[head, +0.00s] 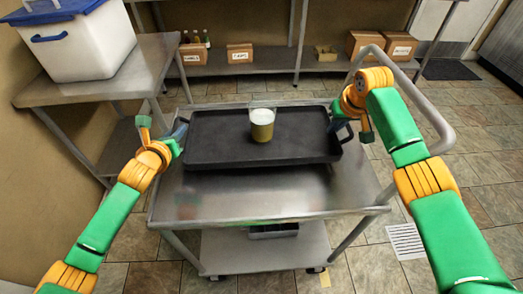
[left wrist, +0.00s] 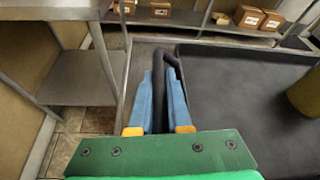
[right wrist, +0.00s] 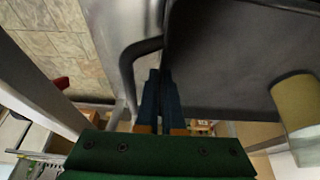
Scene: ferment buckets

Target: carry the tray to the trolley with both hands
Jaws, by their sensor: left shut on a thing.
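The black tray (head: 220,151) is over the steel trolley's top (head: 250,195), at its far part; I cannot tell whether it touches. A clear jar with yellowish contents and a pale top (head: 262,124) stands upright on the tray. My left gripper (head: 178,138) is shut on the tray's left handle, which shows between its fingers in the left wrist view (left wrist: 160,95). My right gripper (head: 343,126) is at the tray's right end. In the right wrist view its fingers (right wrist: 161,90) are close together, beside the right handle (right wrist: 127,62), which appears outside them.
A steel side table (head: 110,68) at the left holds a white bin with a blue lid (head: 85,45). The trolley's curved push rail (head: 430,105) rises on the right, near my right arm. Back shelves hold cardboard boxes (head: 240,53). Tiled floor is open at the right.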

